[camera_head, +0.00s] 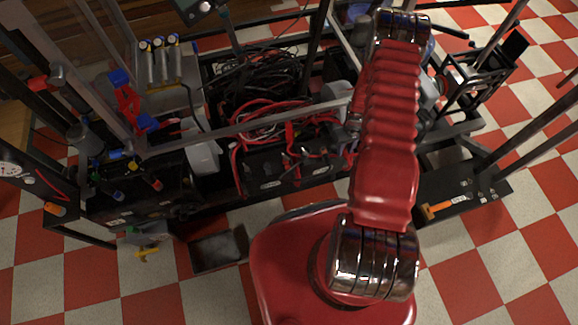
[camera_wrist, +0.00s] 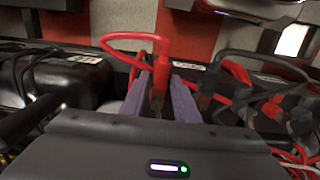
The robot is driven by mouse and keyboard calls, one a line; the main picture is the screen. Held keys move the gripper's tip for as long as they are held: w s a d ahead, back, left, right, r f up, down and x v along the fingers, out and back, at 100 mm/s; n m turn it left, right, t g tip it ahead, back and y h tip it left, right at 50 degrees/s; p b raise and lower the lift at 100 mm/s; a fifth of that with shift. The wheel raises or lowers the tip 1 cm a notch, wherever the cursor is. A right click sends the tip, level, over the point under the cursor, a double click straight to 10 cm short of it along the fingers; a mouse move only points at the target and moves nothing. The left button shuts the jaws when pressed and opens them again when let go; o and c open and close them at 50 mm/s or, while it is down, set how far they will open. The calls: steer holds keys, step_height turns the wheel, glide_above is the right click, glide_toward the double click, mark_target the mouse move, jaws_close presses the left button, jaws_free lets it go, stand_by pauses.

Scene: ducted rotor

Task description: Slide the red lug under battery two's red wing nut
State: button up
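In the wrist view, the two pale purple fingers of my gripper (camera_wrist: 160,85) sit on either side of a red lug (camera_wrist: 161,66) and appear to be closed on it. A red cable (camera_wrist: 120,38) loops from the lug to the left. A dark part shows below it between the fingers. Another red fitting (camera_wrist: 236,71) lies to the right, beside black cables. In the head view, black battery-like boxes (camera_head: 262,172) stand in the frame's lower middle; my red arm hides my gripper. I cannot tell which box is battery two, and I cannot make out its red wing nut.
A black box with a white label (camera_wrist: 75,78) is at left in the wrist view. In the head view, metal frame bars (camera_head: 240,125) cross above tangled black cables (camera_head: 262,80). An orange-handled tool (camera_head: 437,210) lies at right. An open tray (camera_head: 218,250) is on the checkered floor.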

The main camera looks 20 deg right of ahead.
steer(key=o, duration=0.3)
steer(key=shift+r, duration=0.15)
step_height(320, 180, up, 14)
steer(key=shift+f, duration=0.25)
stand_by(0.6)
steer(key=shift+w, duration=0.1)
stand_by(0.4)
